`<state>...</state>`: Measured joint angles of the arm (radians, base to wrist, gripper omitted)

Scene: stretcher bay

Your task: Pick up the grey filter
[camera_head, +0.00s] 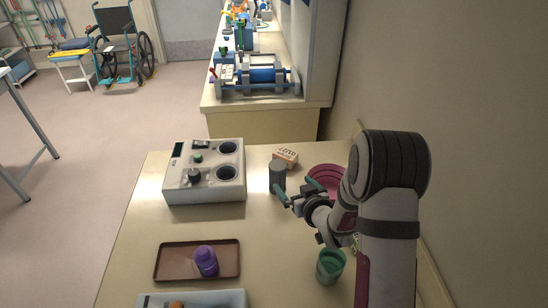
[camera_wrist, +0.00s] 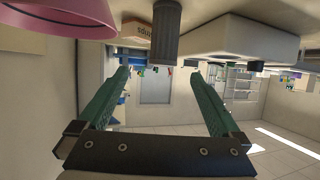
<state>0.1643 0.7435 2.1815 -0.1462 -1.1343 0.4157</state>
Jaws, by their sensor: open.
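The grey filter (camera_head: 277,176) looks to be the dark grey cylinder standing upright on the table, between the white machine and the pink bowl. In the wrist view, where the scene appears upside down, the grey filter (camera_wrist: 166,32) is beyond the fingertips, roughly centred across the gap. My gripper (camera_head: 281,200) has its green fingers spread, with nothing between them, close to the filter on its near side in the head view. The wrist view shows my gripper (camera_wrist: 159,74) wide open. I cannot tell whether a finger touches the filter.
A small labelled box (camera_head: 286,155) stands just behind the filter. The pink bowl (camera_head: 325,178) is to its right, partly behind my arm. The white machine (camera_head: 204,172) is to its left. A green cup (camera_head: 330,265) and a brown tray (camera_head: 170,262) with a purple bottle (camera_head: 206,261) are nearer.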

